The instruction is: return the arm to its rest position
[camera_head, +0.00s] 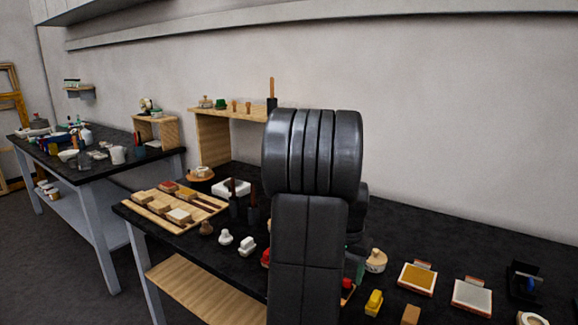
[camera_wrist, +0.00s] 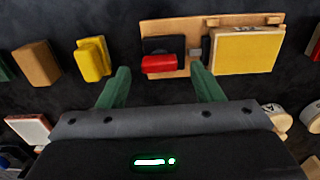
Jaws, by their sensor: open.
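My dark grey arm (camera_head: 308,230) is raised in the middle of the head view and hides part of the bench behind it. My gripper (camera_wrist: 161,86) shows in the wrist view with its two green fingers apart and nothing between them. A wooden tray (camera_wrist: 190,22) lies beyond the fingertips, holding a red block (camera_wrist: 159,62) on a dark piece and a larger yellow block (camera_wrist: 246,51). I cannot tell how high the fingers are above it. In the head view most of the gripper is hidden behind the arm.
The black bench (camera_head: 440,238) holds a yellow stamp-like block (camera_head: 373,302), a yellow-topped pad (camera_head: 417,278), a grey-topped pad (camera_head: 472,295) and a compartmented wooden tray (camera_head: 150,215). A wooden shelf (camera_head: 213,140) stands behind. Another table (camera_head: 100,170) is at left.

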